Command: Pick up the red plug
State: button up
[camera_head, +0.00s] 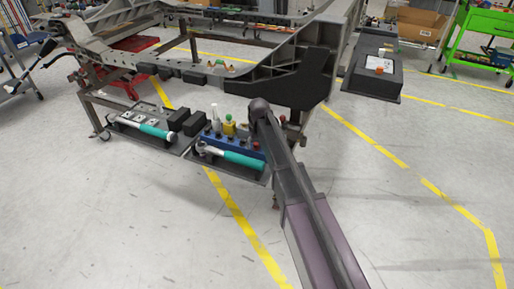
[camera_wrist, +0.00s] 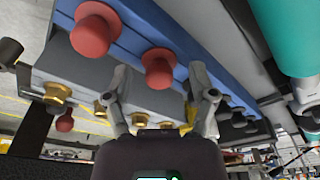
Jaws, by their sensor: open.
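In the wrist view, several red plugs with round heads show on a blue and grey holder (camera_wrist: 185,45). One red plug (camera_wrist: 158,68) lies in the picture between the fingertips of my gripper (camera_wrist: 159,72). Another red plug (camera_wrist: 95,28) is at upper left, and a smaller one (camera_wrist: 65,122) is at lower left. My gripper is open, one finger to each side of the middle plug. I cannot tell whether they touch it. In the head view, the blue holder (camera_head: 222,141) sits on a shelf beside the frame; my arm hides its right end and my gripper.
A teal-handled tool (camera_head: 238,158) lies in front of the holder and shows at upper right in the wrist view (camera_wrist: 300,35). Brass fittings (camera_wrist: 57,92) stand close to the plugs. The metal chassis (camera_head: 275,72) rises behind. Floor in front is clear.

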jog(key=c, duration=0.8)
jog(key=shift+c, duration=0.2)
jog(key=shift+r, duration=0.15)
notch_tip(320, 180, up, 10)
jog(key=p, duration=1)
dwell(0.6)
jog(key=shift+r+p, duration=2.15)
jog(key=shift+p, duration=0.15)
notch_tip(320, 180, up, 14)
jog(key=p, duration=1.4)
send_over(256, 143)
